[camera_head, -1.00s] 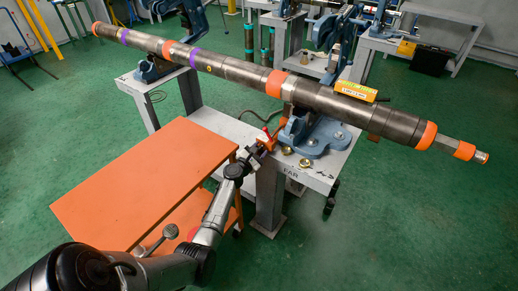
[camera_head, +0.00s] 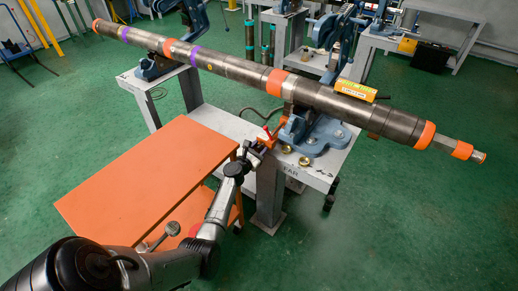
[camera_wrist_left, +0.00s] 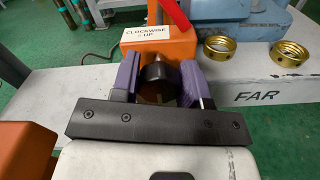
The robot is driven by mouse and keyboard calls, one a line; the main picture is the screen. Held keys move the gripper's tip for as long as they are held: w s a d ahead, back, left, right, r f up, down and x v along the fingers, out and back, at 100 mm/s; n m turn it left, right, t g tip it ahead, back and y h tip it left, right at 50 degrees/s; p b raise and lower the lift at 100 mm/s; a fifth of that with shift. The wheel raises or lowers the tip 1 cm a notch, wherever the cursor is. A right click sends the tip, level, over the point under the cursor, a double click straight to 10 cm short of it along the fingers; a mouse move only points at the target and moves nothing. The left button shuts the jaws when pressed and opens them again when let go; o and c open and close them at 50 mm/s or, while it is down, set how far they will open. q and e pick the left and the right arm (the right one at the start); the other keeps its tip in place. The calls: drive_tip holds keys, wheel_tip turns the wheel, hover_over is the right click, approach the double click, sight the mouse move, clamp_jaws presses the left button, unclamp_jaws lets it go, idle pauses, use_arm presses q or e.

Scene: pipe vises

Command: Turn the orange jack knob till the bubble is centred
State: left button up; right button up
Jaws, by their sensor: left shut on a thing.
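The orange jack (camera_head: 268,136) stands on the grey bench beside the near blue vise; in the left wrist view its orange body (camera_wrist_left: 160,50) carries a label reading "CLOCKWISE = UP". Its knob (camera_wrist_left: 153,74) looks black there and sits between the purple fingers. My left gripper (camera_wrist_left: 155,82) is shut on this knob; it also shows in the head view (camera_head: 254,150). A yellow level (camera_head: 355,91) lies on top of the long dark pipe (camera_head: 335,104); its bubble is too small to make out. My right gripper is not in view.
The blue vise (camera_head: 312,133) stands under the pipe. Loose brass rings (camera_wrist_left: 222,46) lie on the bench marked FAR (camera_head: 318,178), right of the jack. An orange table (camera_head: 140,180) stands left of my arm. A red lever (camera_wrist_left: 173,14) rises above the jack.

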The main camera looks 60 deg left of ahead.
use_arm(q)
drive_tip(key=o, duration=0.9)
drive_tip(key=shift+o, duration=0.2)
drive_tip(key=shift+s+d, duration=0.1)
drive_tip(key=shift+s, duration=0.15)
drive_tip(key=p+v, duration=0.3)
drive_tip(key=v, duration=1)
drive_tip(key=shift+p, duration=0.35)
drive_tip(key=shift+s+d, duration=0.1)
drive_tip(key=shift+s, duration=0.05)
